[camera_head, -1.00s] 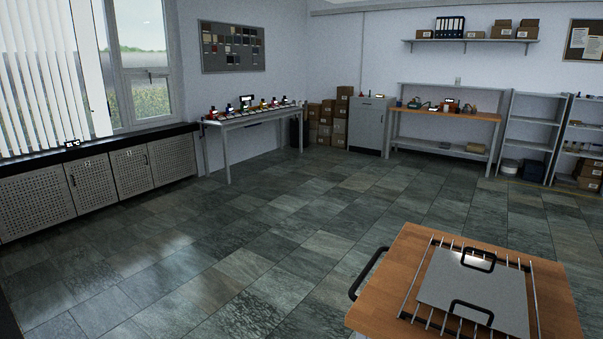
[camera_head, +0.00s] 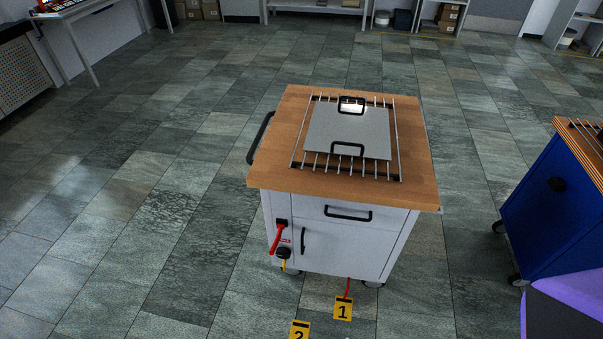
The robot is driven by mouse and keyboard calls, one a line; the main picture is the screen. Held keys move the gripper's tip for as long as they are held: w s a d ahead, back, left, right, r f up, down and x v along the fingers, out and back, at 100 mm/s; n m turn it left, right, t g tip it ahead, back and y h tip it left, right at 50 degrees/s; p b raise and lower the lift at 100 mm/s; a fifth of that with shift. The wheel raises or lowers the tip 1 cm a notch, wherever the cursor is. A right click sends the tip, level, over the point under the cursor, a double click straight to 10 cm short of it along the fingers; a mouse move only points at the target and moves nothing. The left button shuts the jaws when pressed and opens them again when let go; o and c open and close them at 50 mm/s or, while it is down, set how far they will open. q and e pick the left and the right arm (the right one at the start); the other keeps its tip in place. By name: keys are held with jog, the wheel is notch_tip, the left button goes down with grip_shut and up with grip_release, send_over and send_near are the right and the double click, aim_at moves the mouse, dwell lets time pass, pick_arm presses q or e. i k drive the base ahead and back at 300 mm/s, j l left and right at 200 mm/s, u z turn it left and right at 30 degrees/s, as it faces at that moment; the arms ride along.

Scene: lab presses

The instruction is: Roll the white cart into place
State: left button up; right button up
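The white cart (camera_head: 350,246) stands on the tiled floor in the middle of the head view. It has a wooden top (camera_head: 270,176), a drawer with a black handle and a door below. A black push handle (camera_head: 260,138) sticks out from its left side. On top, a grey plate (camera_head: 347,131) with two black handles lies on a rack of metal bars. A red lever and a yellow-tipped part show at its lower left front corner. Neither of my grippers is in view.
A blue cart (camera_head: 552,205) with a wooden top stands at the right, apart from the white one. Yellow floor markers "1" (camera_head: 343,309) and "2" (camera_head: 299,331) lie in front of the white cart. Open floor (camera_head: 150,200) lies to the left and behind.

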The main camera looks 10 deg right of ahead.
aim_at(269, 172)
jog(key=i+j+z, duration=0.1)
jog(key=j+z, duration=1)
jog(key=j, duration=0.35)
jog(key=k+j+z, duration=0.15)
jog(key=j, duration=0.75)
jog(key=k+j, duration=0.15)
jog(key=j, duration=0.3)
jog(key=i+l, duration=0.2)
jog(key=i, duration=0.2)
jog(key=i+l, duration=0.2)
jog(key=i, duration=0.2)
jog(key=i+l, duration=0.2)
jog(key=i, duration=0.2)
